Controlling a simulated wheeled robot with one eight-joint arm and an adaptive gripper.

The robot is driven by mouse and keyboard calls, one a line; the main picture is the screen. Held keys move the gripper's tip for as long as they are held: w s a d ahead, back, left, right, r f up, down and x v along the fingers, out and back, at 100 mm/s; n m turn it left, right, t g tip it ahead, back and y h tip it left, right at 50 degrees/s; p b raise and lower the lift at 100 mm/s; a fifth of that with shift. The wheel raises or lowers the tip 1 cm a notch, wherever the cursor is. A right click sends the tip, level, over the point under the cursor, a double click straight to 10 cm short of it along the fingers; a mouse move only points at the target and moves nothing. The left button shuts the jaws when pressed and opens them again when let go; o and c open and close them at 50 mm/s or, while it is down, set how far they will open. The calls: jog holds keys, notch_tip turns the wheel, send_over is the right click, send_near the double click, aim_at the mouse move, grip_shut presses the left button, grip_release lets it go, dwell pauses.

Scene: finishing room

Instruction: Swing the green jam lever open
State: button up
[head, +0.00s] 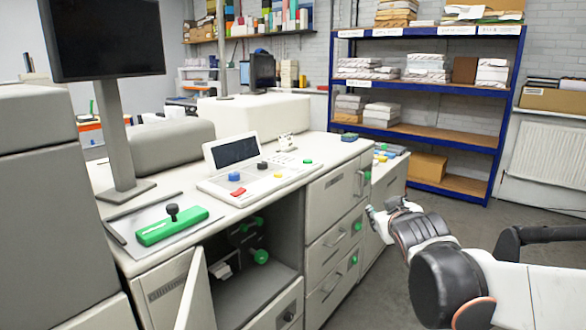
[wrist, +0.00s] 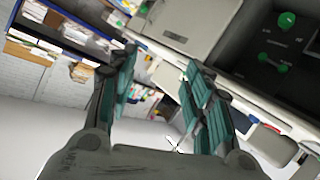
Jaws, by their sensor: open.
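In the head view, several green parts show on the grey machine, and I cannot tell for certain which one is the jam lever. Green knobs (head: 260,256) sit on dark fittings inside the open lower compartment; they also show at the upper right of the wrist view (wrist: 282,70). A green bar with a black knob (head: 173,228) lies on top of the machine at the left. My gripper (head: 376,216) is right of the machine, beside the drawer fronts, apart from all these green parts. In the wrist view its fingers (wrist: 162,95) are spread, with nothing between them.
The compartment's door (head: 192,292) stands open at its left. Drawers (head: 335,237) with handles and small green buttons are right of the compartment. A blue shelf rack (head: 440,143) with paper stacks stands behind. The floor between machine and rack (head: 450,207) looks clear.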

jog(key=s+a+f+m+g+y, duration=0.1)
jog(key=s+f+g, duration=0.2)
jog(key=s, duration=1.1)
jog(key=s+a+f+m+g, duration=0.1)
jog(key=s+f+g, duration=0.3)
jog(key=s, duration=1)
notch_tip(320, 180, down, 4)
jog(key=shift+r+m+y, duration=0.2)
jog(key=shift+m+y, duration=0.2)
jog(key=shift+m, duration=0.1)
jog(key=shift+a, duration=0.1)
